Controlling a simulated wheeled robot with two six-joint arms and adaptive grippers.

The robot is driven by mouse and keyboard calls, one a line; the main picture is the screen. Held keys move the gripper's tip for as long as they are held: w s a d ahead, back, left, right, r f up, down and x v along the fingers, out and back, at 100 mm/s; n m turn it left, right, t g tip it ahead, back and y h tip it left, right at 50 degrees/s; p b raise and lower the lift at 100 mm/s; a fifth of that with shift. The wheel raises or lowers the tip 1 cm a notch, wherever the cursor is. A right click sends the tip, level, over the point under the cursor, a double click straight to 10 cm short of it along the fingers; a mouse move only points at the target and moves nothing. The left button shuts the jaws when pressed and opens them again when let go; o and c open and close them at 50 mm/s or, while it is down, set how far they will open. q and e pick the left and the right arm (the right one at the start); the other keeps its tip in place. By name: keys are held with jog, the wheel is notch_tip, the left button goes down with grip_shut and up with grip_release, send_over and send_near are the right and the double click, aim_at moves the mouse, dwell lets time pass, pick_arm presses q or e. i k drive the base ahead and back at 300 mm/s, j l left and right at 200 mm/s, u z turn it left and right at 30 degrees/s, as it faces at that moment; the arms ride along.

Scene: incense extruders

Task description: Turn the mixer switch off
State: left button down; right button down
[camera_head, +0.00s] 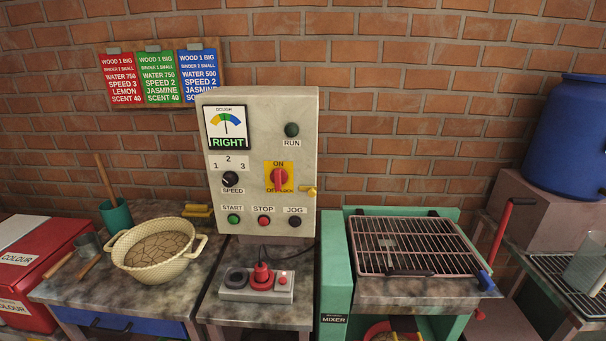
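The mixer switch (279,179) is a red rotary handle on a yellow plate, on the front of a grey control cabinet (300,130). The plate reads ON at the top and OFF at the bottom, with the lower lettering partly covered. The handle looks upright, in line with ON. A small brass-coloured piece (308,191) sits just right of the plate at the cabinet's edge. The green-framed mixer (336,280), labelled MIXER, stands right of the cabinet under a wire grid (415,246). Neither of my grippers is in view.
The cabinet also carries a dial reading RIGHT, a speed knob (230,179), START, STOP and JOG buttons, and a RUN lamp (292,130). A small switch box (257,287) stands below. A basket (155,275) is left; a blue barrel (570,140) is right.

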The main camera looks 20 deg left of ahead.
aim_at(278, 176)
jog(key=j+u, duration=0.15)
jog(key=u, duration=0.3)
jog(key=j+u, duration=0.1)
jog(key=u, duration=0.3)
jog(key=j+u, duration=0.1)
jog(key=u, duration=0.35)
jog(key=i+u, duration=0.1)
jog(key=u, duration=0.3)
jog(key=j, duration=0.05)
